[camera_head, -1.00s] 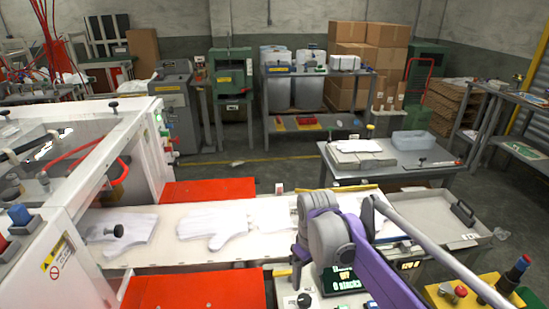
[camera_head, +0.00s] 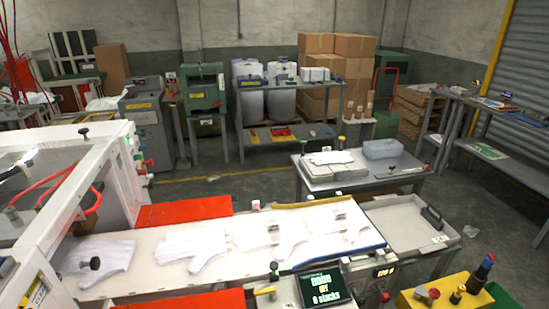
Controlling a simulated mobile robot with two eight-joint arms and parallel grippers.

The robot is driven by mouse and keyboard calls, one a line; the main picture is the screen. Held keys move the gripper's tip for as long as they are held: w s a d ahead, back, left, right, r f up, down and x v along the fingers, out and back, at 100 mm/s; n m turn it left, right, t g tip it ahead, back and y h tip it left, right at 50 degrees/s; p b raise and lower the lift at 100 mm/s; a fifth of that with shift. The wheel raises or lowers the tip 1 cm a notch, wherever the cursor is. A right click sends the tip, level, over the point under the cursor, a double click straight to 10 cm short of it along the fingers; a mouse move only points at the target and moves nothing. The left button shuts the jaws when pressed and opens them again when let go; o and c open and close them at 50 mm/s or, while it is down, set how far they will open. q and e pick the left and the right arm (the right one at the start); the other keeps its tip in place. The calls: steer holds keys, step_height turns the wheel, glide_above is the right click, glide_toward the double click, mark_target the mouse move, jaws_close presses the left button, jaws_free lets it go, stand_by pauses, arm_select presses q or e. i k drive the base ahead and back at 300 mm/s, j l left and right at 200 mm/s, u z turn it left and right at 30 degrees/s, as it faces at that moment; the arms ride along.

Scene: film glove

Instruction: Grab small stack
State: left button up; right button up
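Several flat white film gloves lie on the white conveyor bed (camera_head: 160,283). One glove (camera_head: 103,256) is at the left end, another (camera_head: 192,249) is left of the middle, and overlapping white gloves (camera_head: 280,237) lie right of the middle. More white film (camera_head: 345,225) lies at the right end by a blue edge strip; I cannot tell how many layers it has. A small white pile (camera_head: 332,157) rests on a flat plate on the grey side table (camera_head: 318,184) behind. Neither gripper is in view.
A shallow grey tray (camera_head: 402,232) with a dark handle adjoins the conveyor's right end. A dark display (camera_head: 322,286) stands at the front edge. A yellow control box (camera_head: 445,293) is at lower right. A translucent bin (camera_head: 382,149) sits on the side table. Floor is open at right.

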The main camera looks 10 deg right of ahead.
mark_target(350, 221)
steer(key=l+u, duration=0.3)
steer(key=l, duration=0.3)
steer(key=l+u, duration=0.25)
steer(key=l, duration=0.4)
steer(key=l+u, duration=0.3)
steer(key=l, duration=0.3)
steer(key=k+l+u, duration=0.25)
steer(key=l, duration=0.3)
